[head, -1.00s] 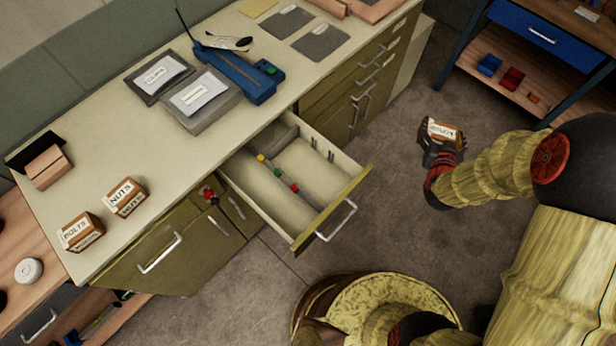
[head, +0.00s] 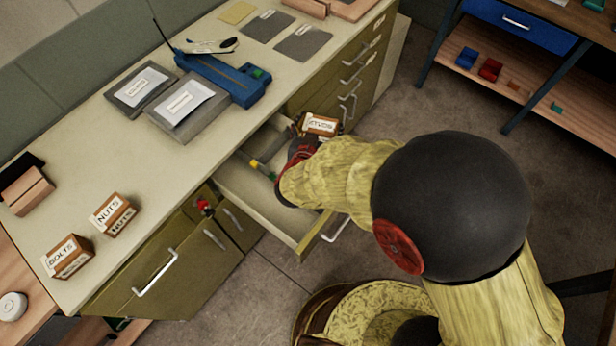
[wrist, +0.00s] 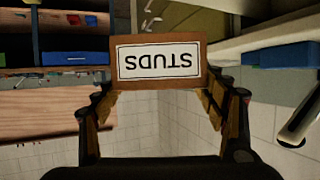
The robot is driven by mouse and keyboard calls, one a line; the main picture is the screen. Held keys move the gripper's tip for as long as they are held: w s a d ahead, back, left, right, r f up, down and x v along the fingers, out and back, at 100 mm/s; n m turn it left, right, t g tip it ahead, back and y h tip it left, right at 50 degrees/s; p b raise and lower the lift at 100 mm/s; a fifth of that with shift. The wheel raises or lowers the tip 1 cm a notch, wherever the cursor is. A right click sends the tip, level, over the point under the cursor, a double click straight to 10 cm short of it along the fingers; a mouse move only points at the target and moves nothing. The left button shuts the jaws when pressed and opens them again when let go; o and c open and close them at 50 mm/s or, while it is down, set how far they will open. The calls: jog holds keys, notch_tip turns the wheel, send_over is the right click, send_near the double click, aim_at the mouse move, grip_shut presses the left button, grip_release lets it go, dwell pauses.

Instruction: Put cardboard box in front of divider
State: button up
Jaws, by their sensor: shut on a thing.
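The cardboard box labelled STUDS (head: 319,124) is held by my gripper (head: 300,146) above the back right part of the open drawer (head: 262,214). In the wrist view the box (wrist: 160,82) sits between the two fingers of my gripper (wrist: 160,95), its label upside down. The divider (head: 262,168), with small coloured pieces on it, runs across the inside of the drawer. My arm hides its right part and much of the drawer's front compartment.
Boxes labelled NUTS (head: 112,214) and BOLTS (head: 68,257) stand on the counter (head: 150,175) at left. A blue tool (head: 222,80) and grey cases (head: 187,106) lie behind the drawer. A shelf unit (head: 530,85) stands at far right.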

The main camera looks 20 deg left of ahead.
jog(key=shift+s+a, duration=0.45)
jog(key=shift+a, duration=0.05)
jog(key=shift+s+a+f, duration=0.15)
jog(key=shift+f, duration=0.1)
notch_tip(320, 180, down, 18)
jog(key=b, duration=0.7)
jog(key=shift+r, duration=0.2)
jog(key=shift+f, duration=0.1)
jog(key=o, duration=1.6)
jog(key=shift+f+b, duration=0.1)
jog(key=shift+b, duration=0.2)
